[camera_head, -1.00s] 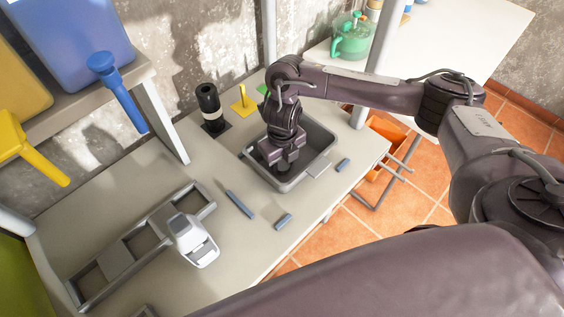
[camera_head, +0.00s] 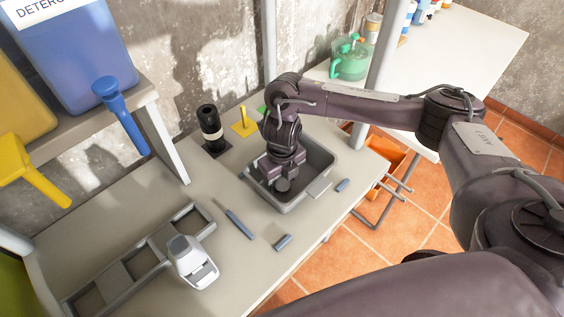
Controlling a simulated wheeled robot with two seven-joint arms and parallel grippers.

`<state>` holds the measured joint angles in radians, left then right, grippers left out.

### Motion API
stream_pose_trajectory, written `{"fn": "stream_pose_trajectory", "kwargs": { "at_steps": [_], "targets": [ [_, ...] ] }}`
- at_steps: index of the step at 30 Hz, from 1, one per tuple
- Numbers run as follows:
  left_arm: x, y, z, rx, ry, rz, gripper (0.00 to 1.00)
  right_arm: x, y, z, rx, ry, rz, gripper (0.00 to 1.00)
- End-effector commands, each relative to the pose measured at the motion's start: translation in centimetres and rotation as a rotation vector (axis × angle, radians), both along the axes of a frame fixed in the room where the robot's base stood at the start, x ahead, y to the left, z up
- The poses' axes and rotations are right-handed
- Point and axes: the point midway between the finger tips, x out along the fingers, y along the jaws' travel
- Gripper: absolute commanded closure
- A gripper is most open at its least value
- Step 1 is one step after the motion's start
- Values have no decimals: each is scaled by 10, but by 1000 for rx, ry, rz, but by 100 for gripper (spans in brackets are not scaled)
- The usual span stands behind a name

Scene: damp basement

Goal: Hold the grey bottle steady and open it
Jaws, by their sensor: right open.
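My right gripper (camera_head: 282,174) points down inside a grey bin (camera_head: 322,160) on the bench. Its jaws are open. A small round grey thing (camera_head: 283,185) shows just below the jaws, and it may be the grey bottle's top. I cannot tell whether the jaws touch it, as the gripper and wrist hide most of it. My left gripper is not in view.
A grey sectioned tray (camera_head: 120,275) and a white-and-grey device (camera_head: 190,262) lie front left. A blue-grey tool (camera_head: 238,222) and small grey-blue blocks (camera_head: 282,242) lie before the bin. A blue jug (camera_head: 85,50) stands on a shelf. A yellow upright piece (camera_head: 243,122) is behind.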

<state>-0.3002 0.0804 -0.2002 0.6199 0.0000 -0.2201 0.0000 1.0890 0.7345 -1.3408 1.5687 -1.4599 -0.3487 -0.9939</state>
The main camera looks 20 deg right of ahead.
Motion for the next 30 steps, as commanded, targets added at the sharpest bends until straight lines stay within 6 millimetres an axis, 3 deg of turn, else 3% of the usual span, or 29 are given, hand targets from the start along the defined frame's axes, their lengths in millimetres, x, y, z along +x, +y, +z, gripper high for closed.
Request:
{"fn": "stream_pose_trajectory", "kwargs": {
  "at_steps": [1, 6, 15, 30],
  "targets": [
    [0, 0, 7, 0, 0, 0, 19, 2, -1, 15, -2, -5, 2, 41],
    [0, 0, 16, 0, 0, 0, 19, 2, -1, 51, -3, -8, 2, 41],
    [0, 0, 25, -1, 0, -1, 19, 1, -1, 97, -1, -3, 0, 41],
    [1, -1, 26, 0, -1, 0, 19, 0, -1, 107, -1, 1, 0, 41]
  ]
}}
